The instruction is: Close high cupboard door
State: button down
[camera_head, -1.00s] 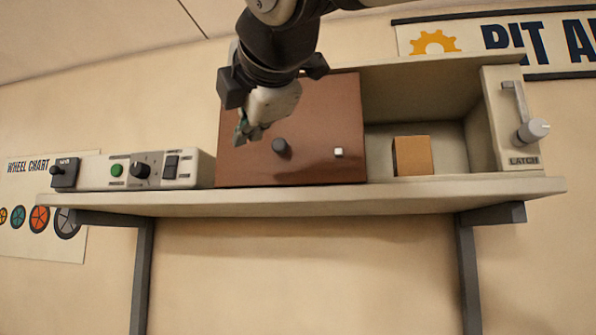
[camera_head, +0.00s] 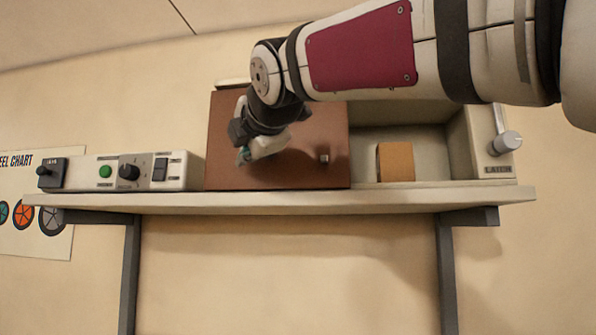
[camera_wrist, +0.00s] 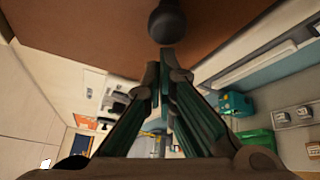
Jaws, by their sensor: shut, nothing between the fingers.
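The cupboard door (camera_head: 225,125) is a flat reddish-brown panel in front of the left part of the cupboard in the head view. The right part of the cupboard is open. My gripper (camera_head: 246,156) is in front of the door's lower left part, shut and empty. The dark round door knob (camera_wrist: 166,22) shows just beyond my fingertips (camera_wrist: 166,58) in the wrist view; I cannot tell if they touch.
An orange-brown box (camera_head: 396,162) stands in the open compartment. A latch panel with a lever (camera_head: 506,142) is at the right. A control panel (camera_head: 120,172) stands left of the door. The shelf (camera_head: 290,202) runs below. My forearm crosses the upper right.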

jog(key=shift+d, duration=0.15)
jog(key=s+d+b, duration=0.2)
jog(key=d+b, duration=0.7)
jog(key=d, duration=1.7)
jog(key=shift+d, duration=0.2)
jog(key=shift+r, duration=0.1)
